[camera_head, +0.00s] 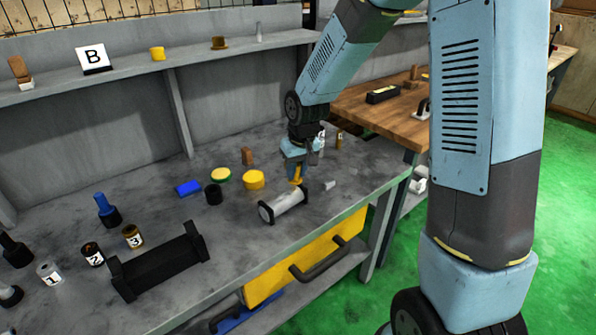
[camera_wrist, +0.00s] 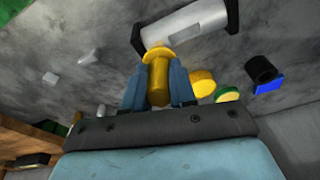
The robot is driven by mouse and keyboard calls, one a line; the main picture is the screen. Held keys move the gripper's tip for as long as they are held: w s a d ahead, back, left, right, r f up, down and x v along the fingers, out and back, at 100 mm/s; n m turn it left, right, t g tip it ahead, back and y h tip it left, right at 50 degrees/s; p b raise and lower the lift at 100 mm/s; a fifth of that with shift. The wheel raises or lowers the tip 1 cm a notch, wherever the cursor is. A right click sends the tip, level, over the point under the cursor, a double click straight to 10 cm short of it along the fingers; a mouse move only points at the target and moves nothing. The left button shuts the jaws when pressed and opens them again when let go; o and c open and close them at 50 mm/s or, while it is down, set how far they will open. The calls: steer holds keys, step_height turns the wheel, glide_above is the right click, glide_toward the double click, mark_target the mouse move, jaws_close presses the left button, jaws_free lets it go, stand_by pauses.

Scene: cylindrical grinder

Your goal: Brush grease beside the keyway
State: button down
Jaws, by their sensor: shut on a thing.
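My gripper (camera_head: 296,167) points down over the bench and is shut on a yellow handle-like piece (camera_wrist: 157,82) with a wider collar, which I take to be the brush handle. It also shows below my fingers in the head view (camera_head: 295,178). Its bristles cannot be made out. Right by its lower end lies a silver-grey cylinder (camera_head: 284,206) with dark end supports, also in the wrist view (camera_wrist: 190,25). I cannot tell whether the held piece touches the cylinder. No keyway or grease can be made out on it.
A yellow disc (camera_head: 253,180), a green-and-yellow round tin (camera_head: 220,175), a black cup (camera_head: 213,194) and a blue block (camera_head: 187,188) stand left of my gripper. A small white block (camera_head: 330,185) lies to the right. Numbered jars and a black cradle (camera_head: 160,268) are at the front left.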

steer(key=shift+s+d, duration=0.3)
steer(key=shift+s, duration=0.15)
steer(key=shift+w+a, duration=0.15)
steer(key=shift+w, duration=0.05)
steer(key=shift+w+a, duration=0.2)
steer(key=shift+w, duration=0.05)
steer(key=shift+s+d, duration=0.1)
steer(key=shift+s, duration=0.05)
stand_by(0.4)
steer(key=shift+s+d, duration=0.25)
steer(key=shift+s, duration=0.05)
steer(key=shift+w+a, duration=0.1)
steer(key=shift+w, duration=0.05)
steer(key=shift+w+a, duration=0.25)
steer(key=shift+w, duration=0.05)
steer(key=shift+s+f, duration=0.1)
stand_by(0.4)
